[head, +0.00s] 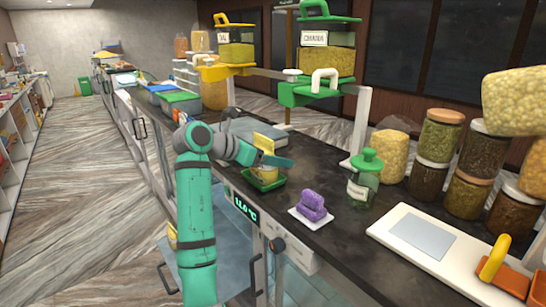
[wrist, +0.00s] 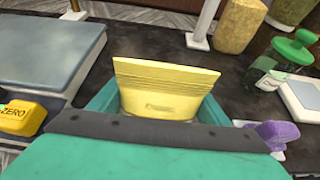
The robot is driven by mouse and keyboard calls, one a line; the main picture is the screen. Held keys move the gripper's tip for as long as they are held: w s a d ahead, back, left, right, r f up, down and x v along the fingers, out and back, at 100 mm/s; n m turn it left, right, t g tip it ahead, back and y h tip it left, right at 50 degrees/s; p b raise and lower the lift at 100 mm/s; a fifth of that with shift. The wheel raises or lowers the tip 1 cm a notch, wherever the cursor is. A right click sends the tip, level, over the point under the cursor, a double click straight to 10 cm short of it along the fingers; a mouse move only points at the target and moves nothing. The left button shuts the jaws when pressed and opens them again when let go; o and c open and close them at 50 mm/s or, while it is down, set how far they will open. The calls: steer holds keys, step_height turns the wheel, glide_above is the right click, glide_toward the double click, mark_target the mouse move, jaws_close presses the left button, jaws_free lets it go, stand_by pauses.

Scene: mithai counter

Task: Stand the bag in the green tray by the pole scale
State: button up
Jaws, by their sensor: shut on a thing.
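The yellow bag (head: 265,143) is upright with its flat, ridged top edge up, and it also shows in the wrist view (wrist: 165,85). My gripper (head: 270,160) is shut on the bag, across its middle. I cannot tell whether the bag's base touches the tray floor. The pole scale (head: 250,131) has a grey platform behind the tray, and this platform is at the left in the wrist view (wrist: 50,50).
Large filled jars (head: 440,140) line the back right. A yellow ZERO block (wrist: 18,119) is near my gripper.

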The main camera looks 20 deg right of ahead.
steer(key=o, duration=1.2)
steer(key=v, duration=1.2)
steer(key=shift+s, duration=0.1)
